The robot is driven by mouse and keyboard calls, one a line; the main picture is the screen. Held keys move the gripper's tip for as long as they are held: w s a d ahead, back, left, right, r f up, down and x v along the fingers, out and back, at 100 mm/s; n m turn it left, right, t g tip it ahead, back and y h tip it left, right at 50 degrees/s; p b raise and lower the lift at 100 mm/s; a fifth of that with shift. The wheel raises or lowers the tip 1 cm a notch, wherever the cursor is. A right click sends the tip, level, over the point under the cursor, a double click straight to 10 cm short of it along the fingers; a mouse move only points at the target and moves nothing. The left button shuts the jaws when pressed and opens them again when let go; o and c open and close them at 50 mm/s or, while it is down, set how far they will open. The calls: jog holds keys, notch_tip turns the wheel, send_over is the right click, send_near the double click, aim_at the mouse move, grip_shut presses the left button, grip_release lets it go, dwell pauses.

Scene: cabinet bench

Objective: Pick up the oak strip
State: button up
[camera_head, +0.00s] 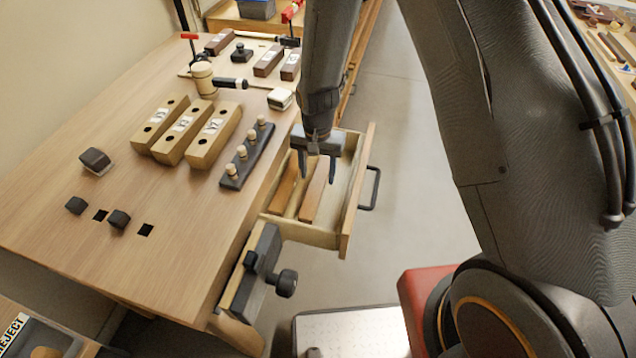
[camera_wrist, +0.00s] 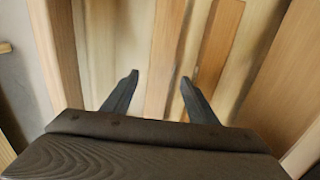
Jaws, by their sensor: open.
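Wooden strips lie side by side in the open drawer (camera_head: 345,225). One is a brown strip (camera_head: 317,192) on the right, which also shows in the wrist view (camera_wrist: 165,50). Another is an orange-brown strip (camera_head: 285,183) on the left, also in the wrist view (camera_wrist: 219,45). A paler strip or gap lies between them. I cannot tell for sure by looks which is the oak strip. My gripper (camera_head: 317,178) points down over the drawer, open and empty. In the wrist view its fingers (camera_wrist: 159,79) stand on either side of the brown strip, apart from it.
The bench top (camera_head: 60,215) left of the drawer holds several drilled wooden blocks (camera_head: 210,135) and a dark peg rack (camera_head: 247,155). A vise (camera_head: 265,270) sits at the bench's front edge. The drawer handle (camera_head: 371,188) juts out right. Bare floor (camera_head: 410,190) lies beyond.

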aim_at(318, 184)
jog(key=shift+f, duration=1.2)
jog(key=c, duration=1.3)
